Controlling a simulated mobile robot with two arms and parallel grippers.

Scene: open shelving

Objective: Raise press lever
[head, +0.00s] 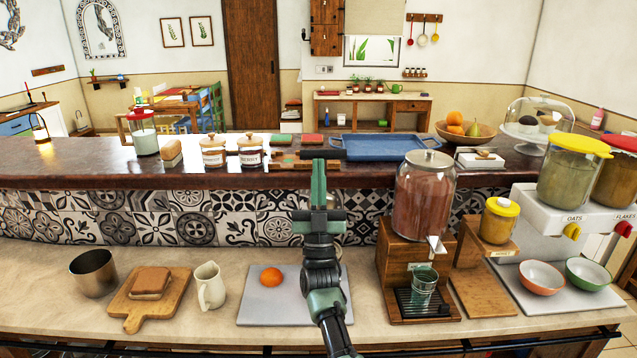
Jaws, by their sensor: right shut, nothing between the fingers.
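My right gripper (319,168) is in the middle of the head view, its fingers shut and pointing up and away, with nothing held. A short dark horizontal bar (336,154) shows at the fingertips; it may be the press lever's handle, but I cannot tell whether the fingers touch it. The rest of the press is mostly hidden behind my gripper and arm. A grey mat (255,306) lies on the front counter under the arm, with an orange (271,277) on it to the left. My left gripper is not in view.
Left on the counter (215,329) are a metal cup (94,273), a cutting board (136,314) with bread (151,281), and a cream jug (209,285). Close on the right stands a drink dispenser (424,195) with a glass (423,287). A blue tray (385,147) lies on the raised ledge.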

